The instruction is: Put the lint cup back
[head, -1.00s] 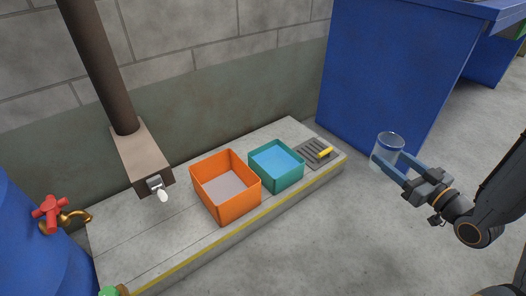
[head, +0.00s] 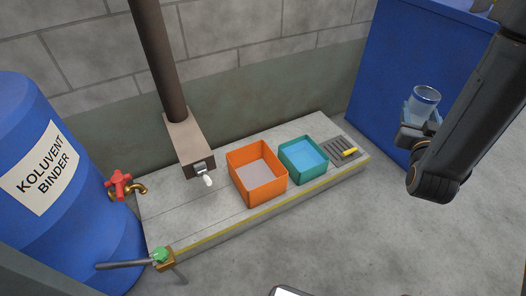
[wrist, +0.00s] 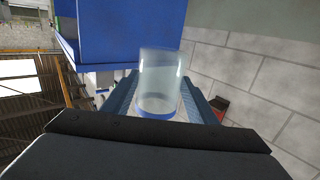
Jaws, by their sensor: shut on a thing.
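The lint cup (head: 425,98) is a clear, see-through cup with a blue band at its base. My gripper (head: 419,112) is shut on it and holds it up in the air at the right, in front of the blue cabinet. In the wrist view the cup (wrist: 160,80) stands between the two blue fingers of my gripper (wrist: 160,100), its blue base nearer to me. A brown pipe with a box-shaped housing (head: 190,140) comes down at the wall; a small metal fitting with a white tip (head: 207,180) sticks out of its lower end.
An orange bin (head: 257,195), a teal bin (head: 303,172) and a grate (head: 340,146) with a yellow bar sit on the concrete ledge (head: 195,212). A blue barrel (head: 50,210) with a red-handled tap (head: 118,186) stands left. A green-topped valve (head: 160,255) is at the ledge's front. The right floor is clear.

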